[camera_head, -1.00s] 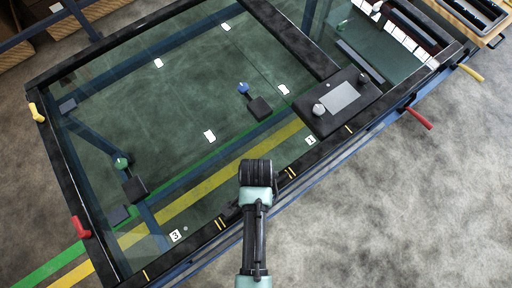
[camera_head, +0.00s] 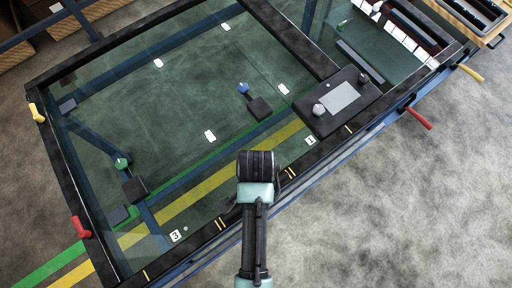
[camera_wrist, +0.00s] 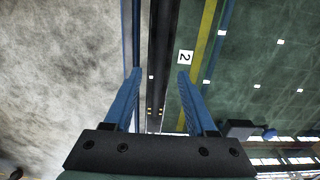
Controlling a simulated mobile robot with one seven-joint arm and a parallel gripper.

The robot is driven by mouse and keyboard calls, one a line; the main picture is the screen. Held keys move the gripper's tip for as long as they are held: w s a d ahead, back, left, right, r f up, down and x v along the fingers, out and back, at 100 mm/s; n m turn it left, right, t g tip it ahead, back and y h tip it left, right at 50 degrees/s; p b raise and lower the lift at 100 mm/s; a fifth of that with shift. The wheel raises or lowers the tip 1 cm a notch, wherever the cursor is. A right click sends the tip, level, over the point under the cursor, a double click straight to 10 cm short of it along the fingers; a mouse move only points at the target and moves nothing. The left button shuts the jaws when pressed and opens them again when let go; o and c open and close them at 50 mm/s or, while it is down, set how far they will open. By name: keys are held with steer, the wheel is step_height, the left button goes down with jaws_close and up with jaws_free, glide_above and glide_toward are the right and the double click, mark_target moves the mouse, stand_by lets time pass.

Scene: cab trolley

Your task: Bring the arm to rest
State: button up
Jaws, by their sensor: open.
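My arm reaches up from the bottom middle of the head view, over the near edge of the glass-topped trolley (camera_head: 88,257). In the head view the fingers of my gripper are hidden behind the dark wrist end. In the wrist view my gripper (camera_wrist: 158,75) shows two blue fingers spread wide apart with nothing between them. Below the gap are the trolley's dark edge beam and, to its right, a white label marked 2 (camera_wrist: 185,57). The gripper is clear of the trolley surface.
A dark console (camera_head: 338,104) with a pale plate and knobs sits on the trolley's right part. A blue knob (camera_head: 243,88) and green knob (camera_head: 121,163) stand on the glass. Red (camera_head: 419,118) and yellow (camera_head: 471,71) handles jut out at right. Grey floor at lower right is free.

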steer(key=w+r+n+t, duration=0.2)
steer(key=w+r+t, duration=0.4)
steer(key=r, duration=0.7)
steer(key=w+r+n+t, duration=0.25)
steer(key=w+r, duration=0.55)
steer(key=r, duration=0.5)
steer(key=w+r+n+t, duration=0.1)
steer(key=w+r+t, duration=0.6)
steer(key=r, duration=0.6)
step_height(320, 180, up, 19)
steer(key=s+n+t, duration=0.1)
steer(key=n+t, duration=0.2)
steer(key=t, duration=0.2)
steer(key=s+r+n+t, duration=0.1)
steer(key=s+r+t, duration=0.2)
steer(key=s+r, duration=0.2)
steer(key=s+r+n+t, duration=0.1)
steer(key=s+r+t, duration=0.3)
steer(key=r, duration=0.6)
steer(key=shift+s, duration=0.75)
